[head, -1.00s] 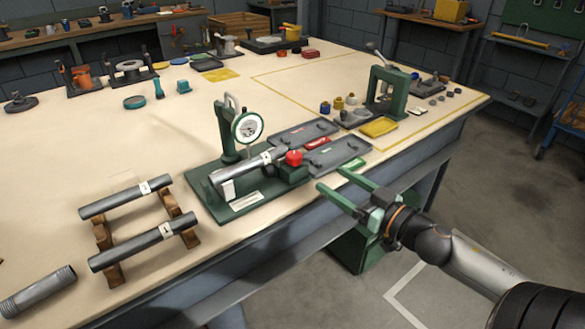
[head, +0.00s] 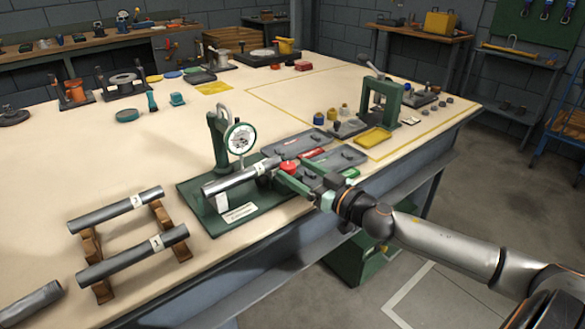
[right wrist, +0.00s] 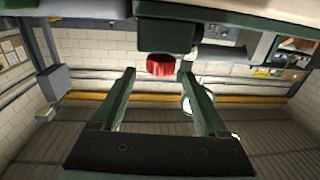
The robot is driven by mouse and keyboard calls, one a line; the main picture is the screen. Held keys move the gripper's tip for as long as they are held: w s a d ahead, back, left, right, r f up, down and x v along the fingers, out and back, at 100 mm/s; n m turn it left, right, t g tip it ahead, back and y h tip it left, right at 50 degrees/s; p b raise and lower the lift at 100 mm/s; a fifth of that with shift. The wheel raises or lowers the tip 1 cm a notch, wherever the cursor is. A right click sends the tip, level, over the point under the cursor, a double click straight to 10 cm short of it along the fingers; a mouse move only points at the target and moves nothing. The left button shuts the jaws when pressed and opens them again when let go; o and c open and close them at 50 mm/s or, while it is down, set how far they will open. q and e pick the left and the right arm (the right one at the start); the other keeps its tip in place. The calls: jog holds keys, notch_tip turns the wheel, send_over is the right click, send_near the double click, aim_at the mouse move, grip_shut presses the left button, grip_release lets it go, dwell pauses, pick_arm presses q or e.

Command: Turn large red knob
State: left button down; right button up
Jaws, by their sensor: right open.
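The large red knob (head: 289,167) sits at the right end of the green gauge fixture (head: 193,205), by the end of a clamped metal tube (head: 235,182). A round dial gauge (head: 240,138) stands over the tube. My right gripper (head: 284,175) is at the knob, coming from the right, with its green fingers apart. In the right wrist view the red knob (right wrist: 161,65) shows between and just beyond the open fingertips (right wrist: 158,74). Whether a finger touches it cannot be told. The fingers partly cover the knob's lower side in the head view. My left gripper is not in view.
Grey trays (head: 335,158) lie close behind my right gripper. Two tubes rest on a wooden rack (head: 99,262) at the left front. A green press (head: 382,98) and a yellow tray (head: 373,138) stand further right.

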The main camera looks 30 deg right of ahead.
jog(key=shift+w+a, duration=0.15)
jog(key=shift+w, duration=0.9)
grip_shut()
